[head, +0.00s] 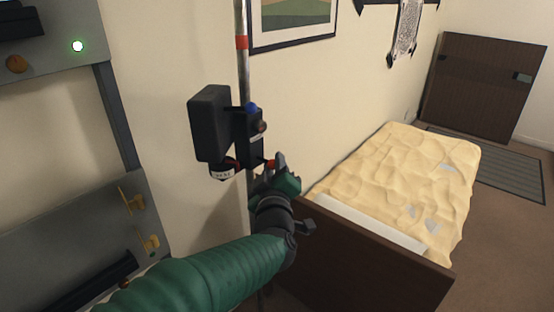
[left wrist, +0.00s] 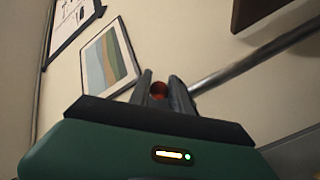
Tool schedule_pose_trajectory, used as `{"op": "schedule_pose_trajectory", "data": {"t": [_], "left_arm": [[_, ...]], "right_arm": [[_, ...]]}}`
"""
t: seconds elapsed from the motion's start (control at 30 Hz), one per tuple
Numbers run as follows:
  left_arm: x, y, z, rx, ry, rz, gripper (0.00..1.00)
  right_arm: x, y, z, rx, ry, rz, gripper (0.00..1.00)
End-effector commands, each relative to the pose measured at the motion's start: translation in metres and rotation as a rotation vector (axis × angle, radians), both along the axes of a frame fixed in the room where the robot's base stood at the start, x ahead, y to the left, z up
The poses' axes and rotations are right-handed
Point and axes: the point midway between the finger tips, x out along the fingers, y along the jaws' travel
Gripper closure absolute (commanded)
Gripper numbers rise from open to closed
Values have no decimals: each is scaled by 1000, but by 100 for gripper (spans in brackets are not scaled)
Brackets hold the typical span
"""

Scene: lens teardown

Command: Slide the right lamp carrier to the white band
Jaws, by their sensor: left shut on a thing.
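A black lamp carrier (head: 210,125) sits on an upright metal pole (head: 244,75). It has a blue knob (head: 251,107) and a small labelled part (head: 222,172) at its lower end. My left gripper (head: 275,164) is at the lower right of the carrier, shut on a small red knob (head: 270,162). The left wrist view shows the red knob (left wrist: 158,90) between the two fingers. A red band (head: 241,42) is on the pole above the carrier. I cannot make out a white band. My right gripper is not in view.
A grey panel (head: 60,225) with brass fittings stands at the left. A bed with a rumpled cream cover (head: 400,180) and a dark brown footboard (head: 370,262) is at the right. A framed picture (head: 291,20) hangs behind the pole.

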Motion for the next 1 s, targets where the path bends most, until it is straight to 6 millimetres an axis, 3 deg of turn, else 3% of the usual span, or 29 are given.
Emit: {"op": "schedule_pose_trajectory", "data": {"t": [0.03,0.23,0.77,0.8,0.93,1.0], "left_arm": [[1,5,-20,1,0,10,100],[1,6,-45,1,0,11,100],[1,8,-51,-1,-2,15,100],[1,8,-51,-1,-2,15,74],[1,6,-51,-1,-2,11,57],[1,5,-51,0,-2,10,55]], "right_arm": [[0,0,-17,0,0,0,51],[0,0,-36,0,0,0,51],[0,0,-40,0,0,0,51],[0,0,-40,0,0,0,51],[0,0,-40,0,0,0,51],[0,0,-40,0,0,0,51]]}}
